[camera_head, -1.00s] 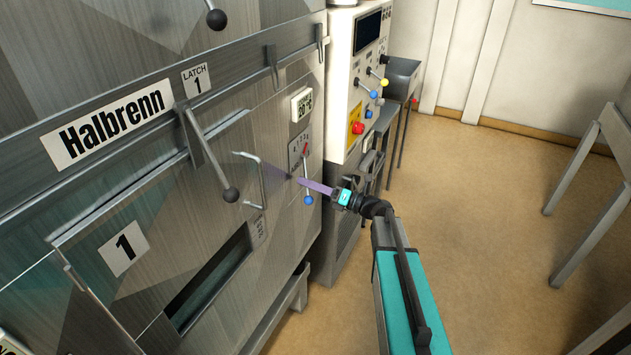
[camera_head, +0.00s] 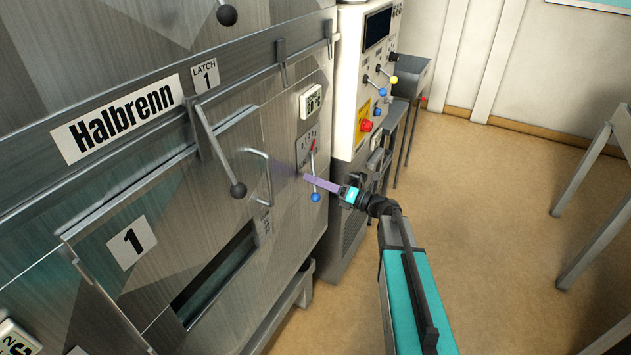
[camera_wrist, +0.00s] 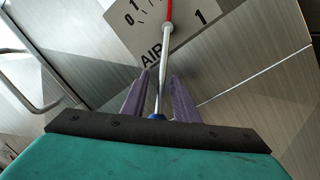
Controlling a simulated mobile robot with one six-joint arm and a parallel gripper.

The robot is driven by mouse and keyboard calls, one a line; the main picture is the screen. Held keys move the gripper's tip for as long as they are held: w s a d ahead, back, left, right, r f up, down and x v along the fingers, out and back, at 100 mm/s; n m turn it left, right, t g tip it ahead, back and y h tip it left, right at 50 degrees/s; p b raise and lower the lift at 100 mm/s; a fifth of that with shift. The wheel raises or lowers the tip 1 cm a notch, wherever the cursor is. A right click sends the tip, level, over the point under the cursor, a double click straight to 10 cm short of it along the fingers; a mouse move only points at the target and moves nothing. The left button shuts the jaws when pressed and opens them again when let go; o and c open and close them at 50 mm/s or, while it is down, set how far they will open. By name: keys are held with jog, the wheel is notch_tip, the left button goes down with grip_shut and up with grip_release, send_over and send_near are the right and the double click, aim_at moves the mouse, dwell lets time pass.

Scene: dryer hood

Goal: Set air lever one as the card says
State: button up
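Air lever one (camera_head: 315,172) is a thin metal rod with a red tip at the top and a blue knob at the bottom, standing nearly upright on the oven front. Its scale plate (camera_head: 305,143) shows behind it; in the wrist view the plate (camera_wrist: 130,30) reads "AIR", "1" and some numbers. My gripper (camera_head: 306,178) is at the lever's lower half. In the wrist view its purple fingers (camera_wrist: 160,77) stand either side of the rod (camera_wrist: 164,60), with gaps visible. The blue knob (camera_wrist: 156,117) is partly hidden behind my gripper body.
A small white card or panel (camera_head: 311,101) sits above the scale plate, its text unreadable. A latch lever with a dark knob (camera_head: 238,190) and a bent door handle (camera_head: 263,175) are to the left. A control panel (camera_head: 362,100) is beyond. Open floor lies right.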

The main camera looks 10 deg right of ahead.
jog(key=b+v, duration=0.4)
jog(key=v, duration=0.9)
jog(key=shift+s+d, duration=0.2)
jog(key=shift+a, duration=0.1)
